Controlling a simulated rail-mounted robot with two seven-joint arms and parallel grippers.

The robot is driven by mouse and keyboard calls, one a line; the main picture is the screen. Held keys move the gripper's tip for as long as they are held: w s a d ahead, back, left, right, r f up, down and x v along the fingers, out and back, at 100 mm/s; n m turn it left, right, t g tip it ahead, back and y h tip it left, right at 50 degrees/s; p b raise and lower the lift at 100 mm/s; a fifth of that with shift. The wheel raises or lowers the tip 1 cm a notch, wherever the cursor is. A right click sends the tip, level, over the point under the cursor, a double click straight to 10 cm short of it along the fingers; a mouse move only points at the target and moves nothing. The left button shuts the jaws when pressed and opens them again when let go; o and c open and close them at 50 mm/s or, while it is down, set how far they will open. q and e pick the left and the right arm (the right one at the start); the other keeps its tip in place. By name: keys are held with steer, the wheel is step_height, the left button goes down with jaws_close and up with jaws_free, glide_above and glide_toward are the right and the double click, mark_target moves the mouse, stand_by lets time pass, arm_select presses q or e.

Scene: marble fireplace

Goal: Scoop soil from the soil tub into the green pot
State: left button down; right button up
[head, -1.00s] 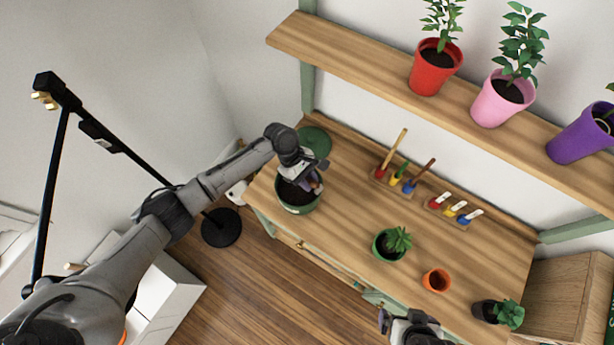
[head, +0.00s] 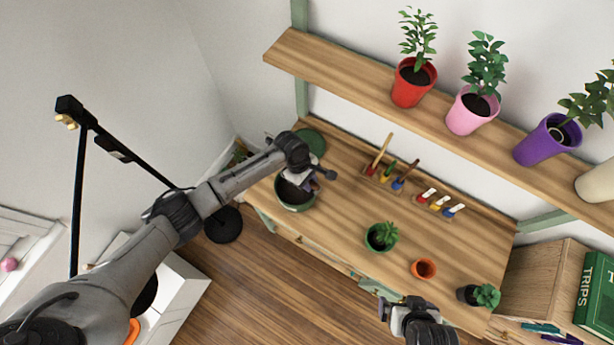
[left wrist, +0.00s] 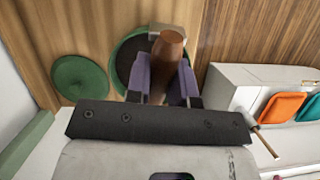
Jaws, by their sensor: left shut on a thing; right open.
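The soil tub (head: 288,206) is a round green tub of dark soil at the left end of the wooden bench. My left gripper (head: 300,183) is over it, shut on a tool with a brown handle (left wrist: 168,50). In the left wrist view the handle stands between the purple finger pads, with the tub's rim (left wrist: 117,57) behind. A small green pot (head: 377,245) with a leafy plant stands mid-bench. My right gripper (head: 405,303) is open and empty in front of the bench.
A green round lid (head: 313,140) lies behind the tub. Small tools stand in wooden holders (head: 385,178) at the back. A shelf (head: 370,82) with potted plants overhangs the bench.

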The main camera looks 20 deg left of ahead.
arm_select(q)
steer(key=shift+s+d+r+t+y+p, duration=0.15)
steer(key=shift+d+r+t+y+p, duration=0.25)
steer(key=shift+y+p, duration=0.9)
steer(key=shift+h+p, duration=0.3)
steer(key=shift+p, duration=0.05)
